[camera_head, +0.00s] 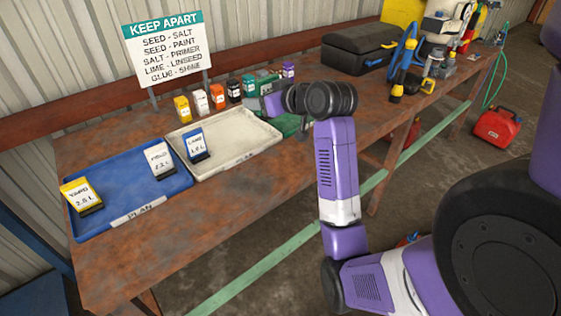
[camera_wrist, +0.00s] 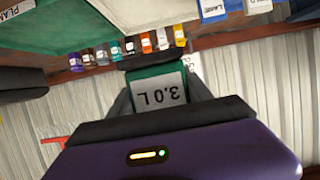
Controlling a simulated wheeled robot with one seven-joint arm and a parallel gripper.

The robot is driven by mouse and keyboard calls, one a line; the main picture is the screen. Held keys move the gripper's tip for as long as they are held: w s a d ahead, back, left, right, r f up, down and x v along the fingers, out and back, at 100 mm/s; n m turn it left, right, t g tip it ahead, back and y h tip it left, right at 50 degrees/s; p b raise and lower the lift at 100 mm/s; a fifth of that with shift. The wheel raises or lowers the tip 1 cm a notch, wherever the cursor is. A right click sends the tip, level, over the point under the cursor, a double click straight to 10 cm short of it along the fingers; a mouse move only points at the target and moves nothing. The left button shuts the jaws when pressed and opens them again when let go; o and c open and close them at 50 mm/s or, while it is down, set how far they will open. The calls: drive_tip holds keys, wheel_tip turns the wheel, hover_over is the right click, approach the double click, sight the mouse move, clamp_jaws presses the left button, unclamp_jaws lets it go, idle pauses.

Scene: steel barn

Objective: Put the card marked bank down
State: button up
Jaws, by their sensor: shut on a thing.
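My gripper (camera_wrist: 161,88) is shut on a green card (camera_wrist: 142,84) with a white label reading 3.0 L, upside down in the wrist view. The card's name word is not readable, so I cannot confirm that it says bank. A green tray (camera_wrist: 70,28) lies near the gripper in the wrist view. In the head view it shows partly behind my wrist (camera_head: 287,126). A cream tray (camera_head: 240,155) holds a blue card (camera_head: 196,145). A blue tray (camera_head: 118,190) holds a yellow card (camera_head: 82,196) and a white card (camera_head: 161,160).
Several small bottles, including a yellow one (camera_head: 182,108), stand along the back of the rusty bench (camera_head: 225,205). A KEEP APART sign (camera_head: 165,50) stands behind them. A black case (camera_head: 372,42) and tools lie farther right. The cream tray has clear floor.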

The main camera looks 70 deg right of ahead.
wheel_tip(320, 180, down, 19)
drive_tip(key=shift+f+b, duration=0.1)
drive_tip(key=shift+b, duration=0.35)
drive_tip(key=shift+f, duration=0.1)
drive_tip(key=o, duration=1.4)
drive_tip(key=shift+o, duration=0.2)
